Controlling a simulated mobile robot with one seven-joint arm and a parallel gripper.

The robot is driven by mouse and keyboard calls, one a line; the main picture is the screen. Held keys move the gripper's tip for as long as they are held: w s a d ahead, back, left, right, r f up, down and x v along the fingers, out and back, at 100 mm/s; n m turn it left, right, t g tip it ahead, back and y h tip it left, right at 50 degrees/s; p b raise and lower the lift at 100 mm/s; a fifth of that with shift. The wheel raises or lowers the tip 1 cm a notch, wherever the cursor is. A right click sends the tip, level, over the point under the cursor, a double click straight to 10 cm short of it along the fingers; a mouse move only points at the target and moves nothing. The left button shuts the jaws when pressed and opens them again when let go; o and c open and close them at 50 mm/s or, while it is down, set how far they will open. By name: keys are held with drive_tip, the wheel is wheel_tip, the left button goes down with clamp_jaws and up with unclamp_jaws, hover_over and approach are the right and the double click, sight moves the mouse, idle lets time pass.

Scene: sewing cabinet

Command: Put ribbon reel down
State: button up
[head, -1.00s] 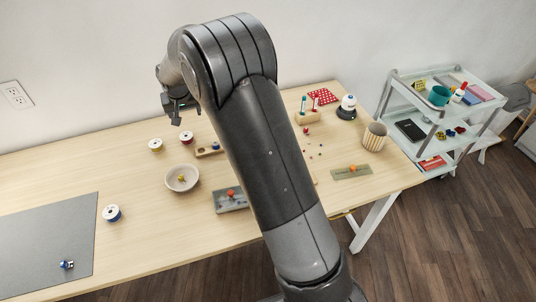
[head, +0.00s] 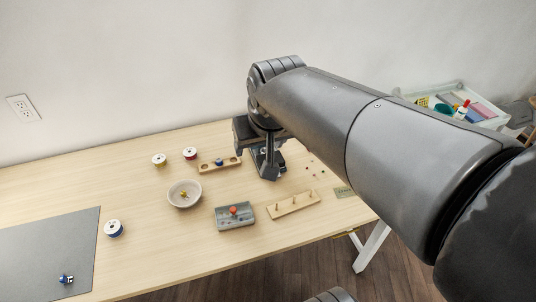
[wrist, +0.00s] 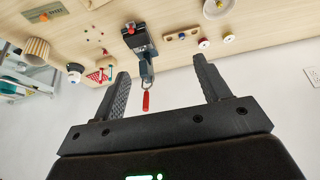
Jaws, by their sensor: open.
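My gripper (wrist: 160,72) is open in the wrist view, with nothing between its fingers. In the head view my wrist (head: 250,130) is above the back of the table, and its fingers are hard to make out. A yellow reel (head: 159,159) and a red reel (head: 190,153), both with white ends, stand at the back of the table, left of my wrist. They also show in the wrist view, the red one (wrist: 203,43) beside the yellow one (wrist: 228,38). A blue reel (head: 113,228) stands apart, beside the grey mat.
A dark tool (wrist: 143,62) with a red handle stands beyond my fingers. A wooden holder (head: 230,164), a bowl (head: 184,202), a grey tray (head: 236,223) and a peg rack (head: 293,207) stand nearby. The grey mat (head: 40,250) lies left. The table's left back is clear.

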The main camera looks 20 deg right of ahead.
drive_tip(key=s+d+f, duration=0.1)
drive_tip(key=s+f, duration=0.1)
drive_tip(key=s, duration=0.7)
drive_tip(key=shift+d, duration=0.15)
drive_tip(key=shift+o, duration=0.5)
idle(0.8)
